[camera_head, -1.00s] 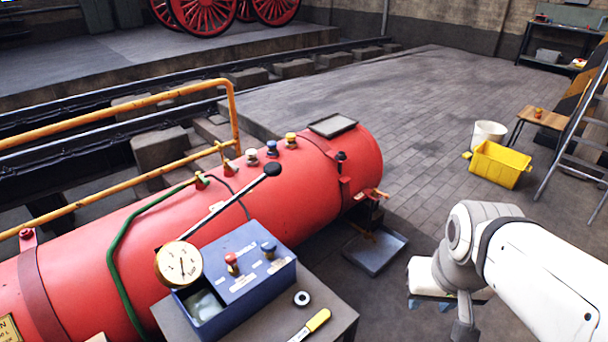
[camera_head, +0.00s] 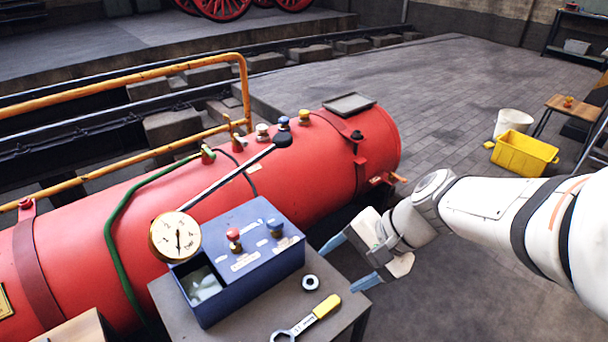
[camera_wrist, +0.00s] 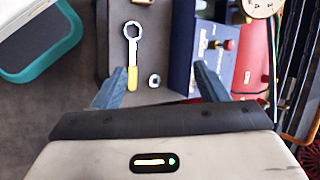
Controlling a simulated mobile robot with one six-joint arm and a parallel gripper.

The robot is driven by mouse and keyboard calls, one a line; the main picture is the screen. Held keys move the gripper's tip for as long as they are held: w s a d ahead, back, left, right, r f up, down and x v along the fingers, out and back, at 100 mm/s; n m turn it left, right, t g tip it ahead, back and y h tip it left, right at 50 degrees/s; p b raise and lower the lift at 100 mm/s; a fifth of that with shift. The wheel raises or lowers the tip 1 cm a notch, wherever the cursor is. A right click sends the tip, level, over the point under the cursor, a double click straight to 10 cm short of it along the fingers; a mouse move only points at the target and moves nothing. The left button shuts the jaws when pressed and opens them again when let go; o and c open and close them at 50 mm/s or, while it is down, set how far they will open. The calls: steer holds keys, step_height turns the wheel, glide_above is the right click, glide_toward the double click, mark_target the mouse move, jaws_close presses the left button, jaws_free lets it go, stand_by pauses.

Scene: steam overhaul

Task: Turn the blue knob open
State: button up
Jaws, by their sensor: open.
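The blue knob (camera_head: 275,227) stands upright on the sloped top of the blue control box (camera_head: 238,262), right of a red knob (camera_head: 234,237). My gripper (camera_head: 348,263) is open and empty, right of the box and apart from it, with its blue fingers pointing left toward the box. In the wrist view, the open fingers (camera_wrist: 158,80) frame the bench top. The blue box (camera_wrist: 206,28) is at the right there, partly behind the right finger. The red knob (camera_wrist: 227,44) shows there, but I cannot make out the blue knob.
The box stands on a grey bench (camera_head: 262,323) with a metal ring (camera_head: 310,283) and a yellow-handled wrench (camera_head: 312,315). A gauge (camera_head: 175,237) and a long black-knobbed lever (camera_head: 230,178) rise beside the box. The red boiler (camera_head: 340,165) lies behind.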

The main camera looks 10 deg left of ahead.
steer(key=w+a+f+m+y+b, duration=0.4)
steer(key=a+f+b, duration=0.1)
steer(key=a+f, duration=0.15)
steer(key=m+t+y+b, duration=0.4)
steer(key=m+t+b, duration=0.5)
steer(key=m+b, duration=0.45)
glide_toward(271, 219)
steer(key=w+a, duration=0.1)
steer(key=w+a+f+m+p, duration=0.1)
steer(key=shift+a+f, duration=0.25)
steer(key=shift+f, duration=0.1)
steer(key=shift+w+a+m, duration=0.15)
steer(key=shift+w+m, duration=0.1)
steer(key=shift+w, duration=0.05)
steer(key=b+x, duration=0.1)
steer(key=x, duration=0.6)
steer(key=shift+w+a+r, duration=0.1)
steer(key=shift+a+r, duration=0.05)
steer(key=shift+r, duration=0.05)
steer(key=c, duration=1)
